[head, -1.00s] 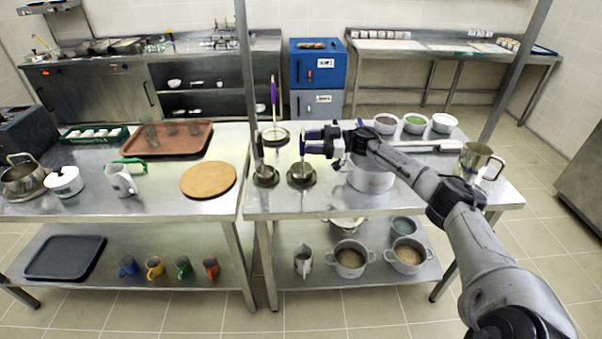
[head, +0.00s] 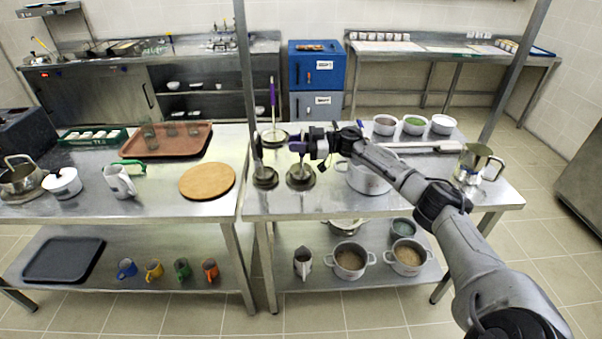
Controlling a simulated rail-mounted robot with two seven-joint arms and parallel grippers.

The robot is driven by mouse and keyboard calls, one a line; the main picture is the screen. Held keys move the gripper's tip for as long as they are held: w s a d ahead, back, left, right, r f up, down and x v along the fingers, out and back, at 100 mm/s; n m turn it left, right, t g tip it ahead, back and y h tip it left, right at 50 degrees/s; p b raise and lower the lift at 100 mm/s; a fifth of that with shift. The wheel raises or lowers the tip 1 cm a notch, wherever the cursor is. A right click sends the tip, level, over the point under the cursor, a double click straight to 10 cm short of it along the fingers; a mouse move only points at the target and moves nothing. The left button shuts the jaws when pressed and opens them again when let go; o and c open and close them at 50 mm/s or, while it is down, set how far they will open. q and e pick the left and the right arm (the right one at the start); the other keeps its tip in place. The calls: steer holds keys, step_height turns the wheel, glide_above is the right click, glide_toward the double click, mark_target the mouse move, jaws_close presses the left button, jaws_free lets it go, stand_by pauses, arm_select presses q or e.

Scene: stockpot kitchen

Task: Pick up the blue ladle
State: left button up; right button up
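A ladle with a thin upright handle (head: 301,165) stands on a round dark base (head: 300,178) near the table's front edge in the head view. I take it for the blue ladle; its upper part is mostly hidden by my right gripper (head: 300,147). A blue-purple patch shows at the fingertips, and I cannot tell whether it is ladle or gripper. The gripper reaches in from the right at handle height. Its fingers are too small to tell open from shut. My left gripper is not in view.
A purple-handled ladle (head: 273,95) stands behind, and another round base (head: 265,178) is close left, by the metal post (head: 247,80). A large pot (head: 368,180) stands under my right forearm. A steel jug (head: 473,165) is at the right.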

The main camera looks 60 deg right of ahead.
jaws_close()
steer(key=shift+r, duration=0.15)
